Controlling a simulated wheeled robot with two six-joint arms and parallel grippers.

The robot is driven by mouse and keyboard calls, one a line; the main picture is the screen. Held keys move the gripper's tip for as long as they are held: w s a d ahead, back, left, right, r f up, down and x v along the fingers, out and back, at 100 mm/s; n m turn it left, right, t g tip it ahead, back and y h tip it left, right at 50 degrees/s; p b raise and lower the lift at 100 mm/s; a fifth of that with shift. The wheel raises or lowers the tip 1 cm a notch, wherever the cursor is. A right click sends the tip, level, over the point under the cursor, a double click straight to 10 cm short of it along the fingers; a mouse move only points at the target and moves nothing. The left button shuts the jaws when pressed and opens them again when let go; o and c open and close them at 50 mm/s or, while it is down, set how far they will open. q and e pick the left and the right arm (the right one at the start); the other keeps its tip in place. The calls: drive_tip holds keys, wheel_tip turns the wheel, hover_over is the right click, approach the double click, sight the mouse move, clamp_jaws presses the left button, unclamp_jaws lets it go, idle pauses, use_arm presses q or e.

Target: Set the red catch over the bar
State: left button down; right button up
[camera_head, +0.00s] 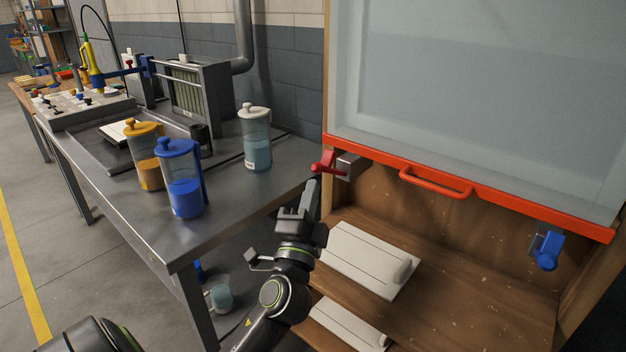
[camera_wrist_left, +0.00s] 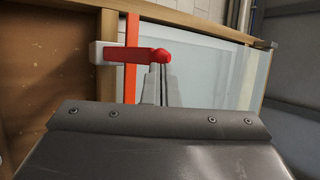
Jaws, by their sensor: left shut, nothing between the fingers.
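The red catch (camera_head: 325,164) sits on a grey block just under the left end of the raised window's orange-red bar (camera_head: 530,212). In the head view its arm sticks out to the left of the block. In the left wrist view the catch (camera_wrist_left: 125,56) crosses in front of the bar (camera_wrist_left: 132,28); I cannot tell whether it touches it. My left gripper (camera_head: 313,187) is shut and empty, with its tips just below the catch. In the wrist view the fingertips (camera_wrist_left: 160,80) are close to the catch's round knob; contact is unclear. My right gripper is not in view.
A blue catch (camera_head: 547,250) hangs below the bar's right end. The bar carries a red handle (camera_head: 436,184). A metal table (camera_head: 235,205) with lidded jugs (camera_head: 180,178) stands close left of my arm.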

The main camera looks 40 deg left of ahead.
use_arm(q)
drive_tip(key=shift+x, duration=0.95)
